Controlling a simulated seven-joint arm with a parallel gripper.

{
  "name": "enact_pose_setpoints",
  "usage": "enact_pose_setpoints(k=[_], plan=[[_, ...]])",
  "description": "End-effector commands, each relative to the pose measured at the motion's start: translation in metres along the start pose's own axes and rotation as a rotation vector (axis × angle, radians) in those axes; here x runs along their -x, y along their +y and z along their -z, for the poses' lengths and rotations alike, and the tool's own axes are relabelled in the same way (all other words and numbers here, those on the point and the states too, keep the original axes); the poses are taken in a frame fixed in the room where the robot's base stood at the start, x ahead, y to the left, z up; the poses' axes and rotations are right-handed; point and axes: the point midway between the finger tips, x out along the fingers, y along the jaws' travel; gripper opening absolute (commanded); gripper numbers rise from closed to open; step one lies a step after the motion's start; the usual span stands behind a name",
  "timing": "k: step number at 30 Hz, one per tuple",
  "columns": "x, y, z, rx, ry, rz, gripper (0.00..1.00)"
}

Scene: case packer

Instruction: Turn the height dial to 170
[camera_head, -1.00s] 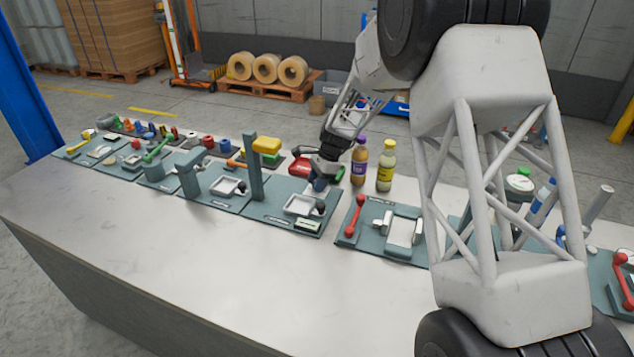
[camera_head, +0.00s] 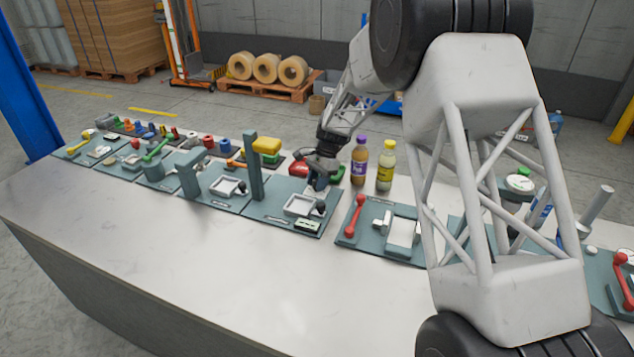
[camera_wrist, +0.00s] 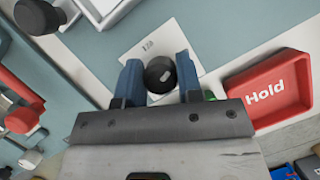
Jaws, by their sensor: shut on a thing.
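The height dial (camera_wrist: 160,74) is a round black knob with a pale mark on top, seen in the wrist view. My gripper (camera_wrist: 158,62) has its two blue fingers on either side of the dial and is shut on it. A white label plate (camera_wrist: 150,44) lies just beyond the dial; its print is too small to read surely. In the head view my gripper (camera_head: 318,184) is down at the back right of a teal station plate (camera_head: 262,212), and the dial is hidden there.
A red tray marked Hold (camera_wrist: 268,92) lies right of the dial. A black ball knob (camera_wrist: 37,17) stands to the left. Two bottles, purple-capped (camera_head: 359,162) and yellow (camera_head: 385,167), stand close to my gripper. The front of the table (camera_head: 170,245) is clear.

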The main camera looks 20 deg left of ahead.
Motion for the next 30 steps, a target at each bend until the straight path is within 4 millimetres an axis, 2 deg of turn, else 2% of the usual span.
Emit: enact_pose_setpoints(k=[30], plan=[[0.0004,-0.0003,-0.0002,0.882,0.001,-0.366,0.10]])
